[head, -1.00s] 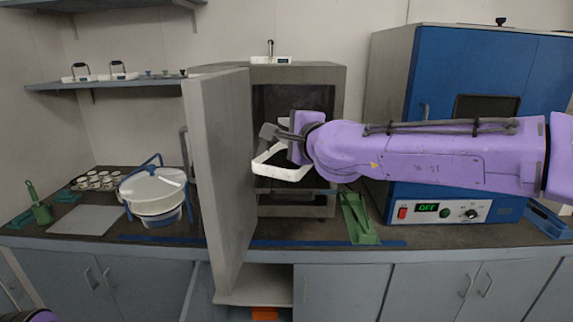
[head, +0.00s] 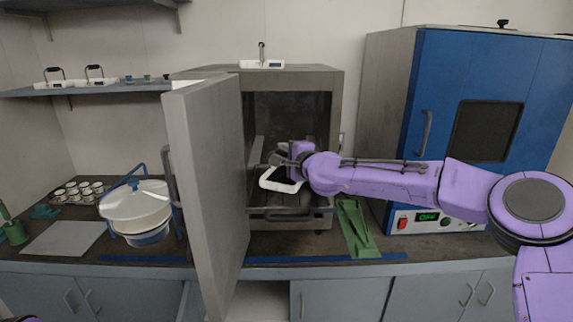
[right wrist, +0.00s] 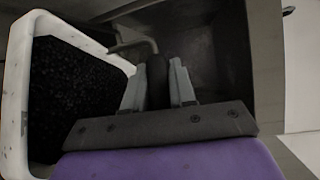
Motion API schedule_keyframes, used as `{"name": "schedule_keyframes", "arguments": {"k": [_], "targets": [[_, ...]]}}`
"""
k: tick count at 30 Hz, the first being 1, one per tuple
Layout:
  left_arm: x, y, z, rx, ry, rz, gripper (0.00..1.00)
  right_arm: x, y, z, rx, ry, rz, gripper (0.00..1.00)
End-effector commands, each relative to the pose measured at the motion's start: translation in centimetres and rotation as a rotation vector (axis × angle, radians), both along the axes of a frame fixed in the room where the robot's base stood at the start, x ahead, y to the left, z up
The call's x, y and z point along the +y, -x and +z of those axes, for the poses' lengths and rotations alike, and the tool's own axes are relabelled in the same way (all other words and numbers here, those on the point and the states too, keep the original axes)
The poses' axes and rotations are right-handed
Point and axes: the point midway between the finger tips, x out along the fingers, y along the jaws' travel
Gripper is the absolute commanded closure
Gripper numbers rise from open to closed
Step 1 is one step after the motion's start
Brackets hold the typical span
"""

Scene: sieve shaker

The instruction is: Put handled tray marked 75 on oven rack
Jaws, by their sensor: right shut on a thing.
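The white tray (head: 283,186) holds dark granular material and is in the mouth of the open grey oven. It also fills the left of the right wrist view (right wrist: 14,95); I cannot read its mark. My right gripper (head: 279,160) is shut on the tray's handle, and its fingers (right wrist: 158,85) show in the right wrist view. The oven rack (head: 290,212) is a level low in the chamber, below the tray. The tray appears held above it; the gap is unclear. My left gripper is not in view.
The oven door (head: 206,180) stands open toward me, close left of the tray. Another handled tray (head: 262,64) is on the oven top. Two more are on the wall shelf (head: 110,88). A green stand (head: 355,228) and the blue oven (head: 455,100) are to the right.

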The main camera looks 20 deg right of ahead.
Motion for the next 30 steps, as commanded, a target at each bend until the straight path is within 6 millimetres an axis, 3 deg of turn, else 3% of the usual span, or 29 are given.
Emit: {"name": "schedule_keyframes", "arguments": {"k": [8,20,21,23,30], "targets": [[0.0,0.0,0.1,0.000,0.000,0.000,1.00,-0.6,-0.8,-3.8,0.001,-0.003,-0.002,1.00],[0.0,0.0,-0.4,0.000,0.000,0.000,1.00,-0.5,-0.7,-4.5,-0.002,0.000,-0.001,1.00],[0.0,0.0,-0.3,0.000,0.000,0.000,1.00,-0.5,-0.7,-4.4,-0.001,0.000,-0.001,0.65],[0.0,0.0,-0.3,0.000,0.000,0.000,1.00,-0.5,-0.7,-4.4,-0.001,0.000,-0.001,0.49],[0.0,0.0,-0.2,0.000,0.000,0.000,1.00,-0.5,-0.7,-4.4,-0.001,0.000,-0.001,0.49]]}}
